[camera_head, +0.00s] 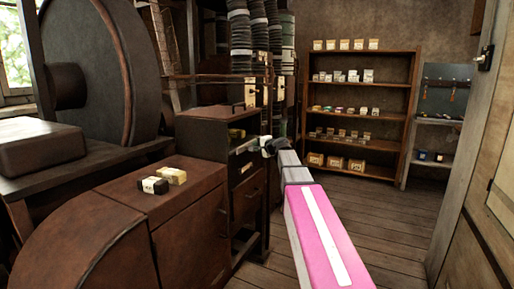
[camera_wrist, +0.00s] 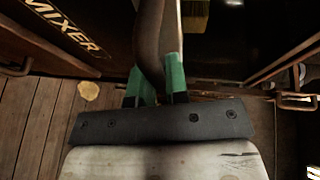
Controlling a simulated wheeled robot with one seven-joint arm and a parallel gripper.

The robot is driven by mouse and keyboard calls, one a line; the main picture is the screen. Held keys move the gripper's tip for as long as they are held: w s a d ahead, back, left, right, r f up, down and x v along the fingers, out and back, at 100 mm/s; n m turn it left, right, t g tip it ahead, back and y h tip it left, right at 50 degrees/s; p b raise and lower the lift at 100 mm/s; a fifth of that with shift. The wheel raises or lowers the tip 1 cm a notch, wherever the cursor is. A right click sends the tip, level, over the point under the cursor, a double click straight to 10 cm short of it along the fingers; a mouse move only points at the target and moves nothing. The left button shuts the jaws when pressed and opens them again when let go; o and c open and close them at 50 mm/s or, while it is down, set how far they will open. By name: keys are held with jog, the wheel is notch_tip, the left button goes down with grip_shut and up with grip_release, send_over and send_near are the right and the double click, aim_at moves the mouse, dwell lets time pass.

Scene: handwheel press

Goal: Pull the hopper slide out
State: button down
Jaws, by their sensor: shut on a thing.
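My gripper (camera_wrist: 157,86) has its green-padded fingers closed around a narrow, dark brown, curved bar (camera_wrist: 149,40) in the wrist view. The bar looks like the hopper slide's handle, but the slide's body cannot be made out. In the head view my gripper (camera_head: 272,147) is at the right front edge of the dark cabinet (camera_head: 205,134), near a pale label. My gripper and arm hide what it holds there, so how far the slide stands out cannot be told.
A low brown cabinet (camera_head: 185,230) with two small blocks on top stands left of my arm. A large wheel (camera_head: 85,65) is behind it. A shelf (camera_head: 398,100) stands at the back wall and a door (camera_head: 480,190) at right. The plank floor (camera_head: 385,235) between is clear.

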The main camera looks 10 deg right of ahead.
jog(key=s+d, duration=0.8)
jog(key=d, duration=0.3)
jog(key=s+d, duration=0.7)
jog(key=d, duration=0.3)
jog(key=shift+s+d, duration=0.35)
jog(key=shift+s, duration=0.05)
jog(key=c, duration=1.1)
grip_release()
jog(key=shift+d, duration=0.15)
jog(key=shift+c, duration=0.2)
jog(key=v, duration=1.1)
